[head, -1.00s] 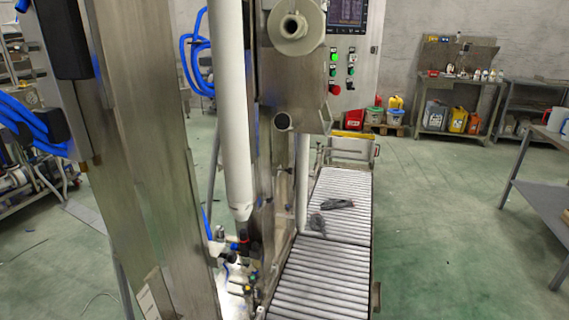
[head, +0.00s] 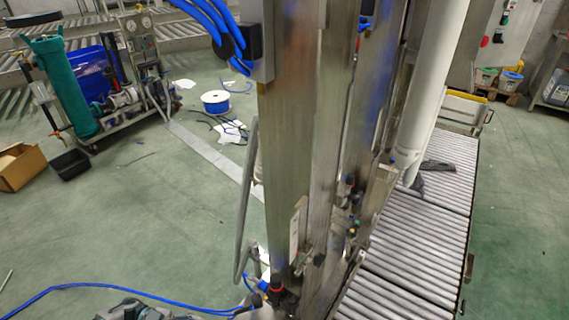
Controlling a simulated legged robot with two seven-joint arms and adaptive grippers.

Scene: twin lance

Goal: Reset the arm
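Two dark items lie on the roller conveyor at the right: a longer one (head: 438,165) and a smaller one (head: 417,185) beside the white pipe. They are too small to identify.
A tall steel machine column (head: 300,130) and a white pipe (head: 432,85) block the middle. The roller conveyor (head: 415,240) runs along the right. A blue hose (head: 130,290), a cable spool (head: 215,101) and an open carton (head: 18,166) are on the left floor, with free floor between.

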